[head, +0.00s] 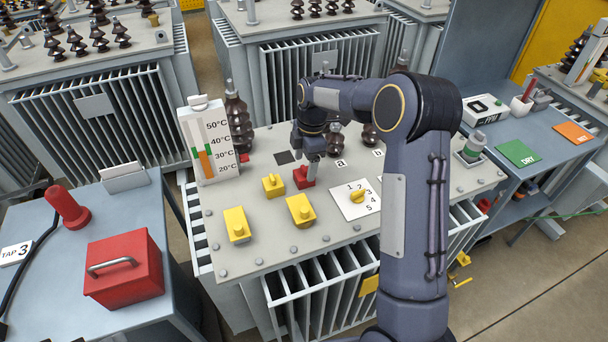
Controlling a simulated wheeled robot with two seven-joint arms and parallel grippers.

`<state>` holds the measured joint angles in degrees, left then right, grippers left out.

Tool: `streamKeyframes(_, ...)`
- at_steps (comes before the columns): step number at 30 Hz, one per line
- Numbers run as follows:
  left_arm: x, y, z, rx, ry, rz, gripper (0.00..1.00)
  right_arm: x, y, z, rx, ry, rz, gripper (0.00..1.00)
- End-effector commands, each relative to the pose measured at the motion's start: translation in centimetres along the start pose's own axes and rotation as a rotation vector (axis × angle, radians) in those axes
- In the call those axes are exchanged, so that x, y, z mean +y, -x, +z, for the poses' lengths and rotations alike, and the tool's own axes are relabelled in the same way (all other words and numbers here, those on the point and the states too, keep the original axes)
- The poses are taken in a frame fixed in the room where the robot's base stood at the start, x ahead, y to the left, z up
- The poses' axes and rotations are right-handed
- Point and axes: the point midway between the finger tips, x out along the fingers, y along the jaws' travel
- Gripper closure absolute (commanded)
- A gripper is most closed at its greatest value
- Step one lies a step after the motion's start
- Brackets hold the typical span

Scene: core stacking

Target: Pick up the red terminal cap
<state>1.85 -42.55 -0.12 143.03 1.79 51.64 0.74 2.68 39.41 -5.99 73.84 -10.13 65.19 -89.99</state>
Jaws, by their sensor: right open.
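The red terminal cap (301,178) sits on the grey transformer lid (262,231), behind the front yellow caps. My right gripper (311,173) points down right at the cap, with its open fingers low beside it. The fingers hide part of the cap, and I cannot tell whether they touch it. My left gripper is not in view.
Yellow caps (237,225) stand left of and in front of the red one. A thermometer board (208,142) and dark insulators (238,122) stand behind. A numbered dial plate (352,212) lies to the right. A red box (124,269) sits on the left table.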

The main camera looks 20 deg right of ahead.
Motion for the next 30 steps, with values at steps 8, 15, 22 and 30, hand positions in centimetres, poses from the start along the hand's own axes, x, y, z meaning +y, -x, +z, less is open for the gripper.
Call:
streamKeyframes(8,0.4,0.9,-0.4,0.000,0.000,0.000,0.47,-0.2,-3.8,-0.1,0.000,0.000,-0.003,0.30)
streamKeyframes(15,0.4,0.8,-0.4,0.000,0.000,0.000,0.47,-0.1,-4.3,-0.1,0.000,-0.001,0.001,0.30)
streamKeyframes(22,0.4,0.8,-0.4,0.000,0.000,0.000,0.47,-0.1,-4.3,-0.1,0.000,-0.002,0.001,0.54)
streamKeyframes(30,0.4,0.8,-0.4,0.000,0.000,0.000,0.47,-0.1,-4.2,-0.1,0.000,-0.002,0.001,0.78)
